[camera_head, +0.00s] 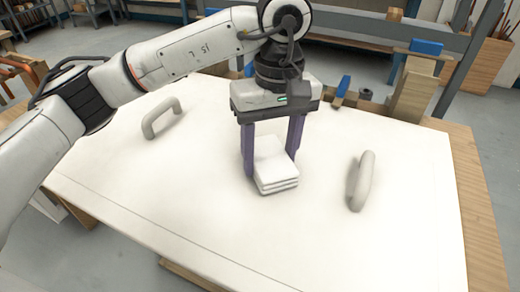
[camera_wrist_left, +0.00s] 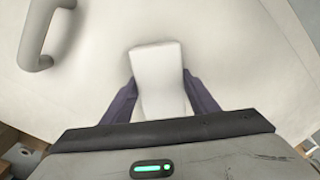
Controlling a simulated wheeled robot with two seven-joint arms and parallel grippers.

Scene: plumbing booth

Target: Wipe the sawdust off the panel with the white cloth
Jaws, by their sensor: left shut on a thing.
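The white cloth (camera_head: 277,176) is folded into a small layered stack on the white panel (camera_head: 220,222). My left gripper (camera_head: 270,172) points down over the panel and is shut on the cloth, with one purple finger at each side. The left wrist view also shows the cloth (camera_wrist_left: 158,75) between the fingers. The cloth appears to touch the panel or sit very close to it. I can make out no distinct sawdust on the panel; a faint darker smudge lies around the cloth. My right gripper is not in view.
Two grey handles stand up from the panel, one at the left (camera_head: 162,118) and one at the right (camera_head: 361,180). Blue-handled clamps (camera_head: 426,47) and wooden blocks (camera_head: 414,92) sit along the back edge. The front of the panel is clear.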

